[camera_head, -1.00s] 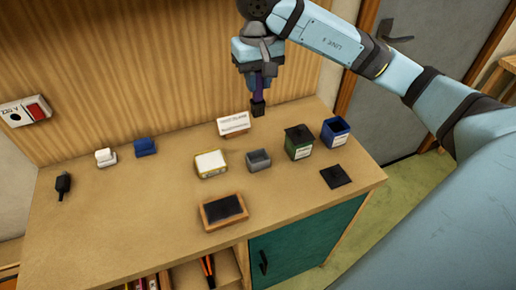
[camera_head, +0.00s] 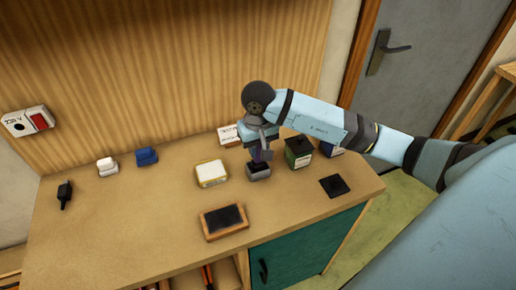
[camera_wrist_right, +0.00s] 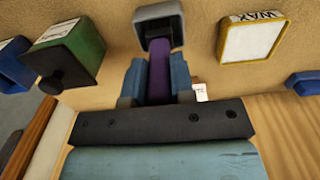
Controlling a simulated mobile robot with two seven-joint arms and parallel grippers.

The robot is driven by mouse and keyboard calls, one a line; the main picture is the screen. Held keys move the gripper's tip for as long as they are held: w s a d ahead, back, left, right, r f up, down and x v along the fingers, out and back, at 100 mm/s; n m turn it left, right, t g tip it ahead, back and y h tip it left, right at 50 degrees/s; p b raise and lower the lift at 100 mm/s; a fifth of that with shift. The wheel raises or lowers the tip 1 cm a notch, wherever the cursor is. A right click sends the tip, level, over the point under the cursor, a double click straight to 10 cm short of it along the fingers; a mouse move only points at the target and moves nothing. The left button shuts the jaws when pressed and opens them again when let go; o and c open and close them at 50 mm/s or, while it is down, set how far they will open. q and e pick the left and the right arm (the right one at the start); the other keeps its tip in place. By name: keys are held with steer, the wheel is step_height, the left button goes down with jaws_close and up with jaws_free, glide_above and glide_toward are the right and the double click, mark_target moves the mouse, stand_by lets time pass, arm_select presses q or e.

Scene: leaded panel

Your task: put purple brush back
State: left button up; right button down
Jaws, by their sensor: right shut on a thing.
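The purple brush (camera_wrist_right: 159,75) is held between the two fingers of my right gripper (camera_wrist_right: 158,82) in the right wrist view. Its far end meets the small grey holder (camera_wrist_right: 158,18); whether its tip is inside cannot be told for certain. In the head view my right gripper (camera_head: 262,154) is directly above the grey holder (camera_head: 259,173), pointing down, and mostly hides the brush. My left gripper is not in view.
A yellow-rimmed wax tin (camera_head: 211,173) stands left of the holder, and a green box (camera_head: 298,152) stands close on its right. A blue container (camera_head: 331,147) is partly behind my arm. A framed dark pad (camera_head: 223,220) lies in front, and a black square (camera_head: 338,187) lies right.

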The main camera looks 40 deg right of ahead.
steer(key=shift+f, duration=0.45)
steer(key=shift+f, duration=0.2)
steer(key=c, duration=1)
jaws_free()
steer(key=shift+o, duration=0.2)
